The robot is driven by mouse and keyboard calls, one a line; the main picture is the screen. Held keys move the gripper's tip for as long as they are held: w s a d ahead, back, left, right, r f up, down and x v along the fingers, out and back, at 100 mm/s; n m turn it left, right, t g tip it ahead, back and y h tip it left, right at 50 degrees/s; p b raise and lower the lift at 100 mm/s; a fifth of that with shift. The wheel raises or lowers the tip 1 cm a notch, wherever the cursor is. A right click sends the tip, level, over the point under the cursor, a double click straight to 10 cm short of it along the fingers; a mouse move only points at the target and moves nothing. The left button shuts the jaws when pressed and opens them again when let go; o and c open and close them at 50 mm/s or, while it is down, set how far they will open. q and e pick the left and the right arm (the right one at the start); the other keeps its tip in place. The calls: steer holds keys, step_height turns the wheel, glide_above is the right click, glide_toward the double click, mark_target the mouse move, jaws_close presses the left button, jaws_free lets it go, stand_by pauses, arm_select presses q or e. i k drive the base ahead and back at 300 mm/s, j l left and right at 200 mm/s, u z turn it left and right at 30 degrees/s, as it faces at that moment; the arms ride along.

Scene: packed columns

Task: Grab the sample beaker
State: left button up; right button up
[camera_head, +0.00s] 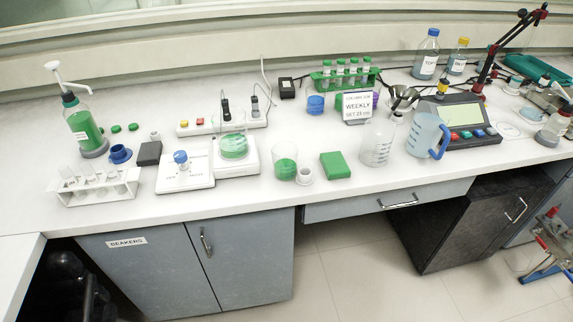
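A clear beaker (233,147) with green contents stands on a white balance-like device (237,168) left of the middle of the bench. A second clear beaker (286,164) with green contents stands on the bench just to its right, near the front edge. I cannot tell from the view which of them is the sample beaker. Neither of my grippers can be made out in the head view.
A green box (335,165) and a small white cup (305,175) stand right of the second beaker. A tube rack (95,187) is at left. Free bench lies near the front edge.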

mark_target(284, 154)
steer(key=i+l+u, duration=0.25)
steer(key=l, duration=0.15)
steer(key=l+u, duration=0.25)
steer(key=l, duration=0.15)
steer(key=i+l+u, duration=0.2)
steer(key=l, duration=0.2)
steer(key=l+u, duration=0.25)
steer(key=l, duration=0.2)
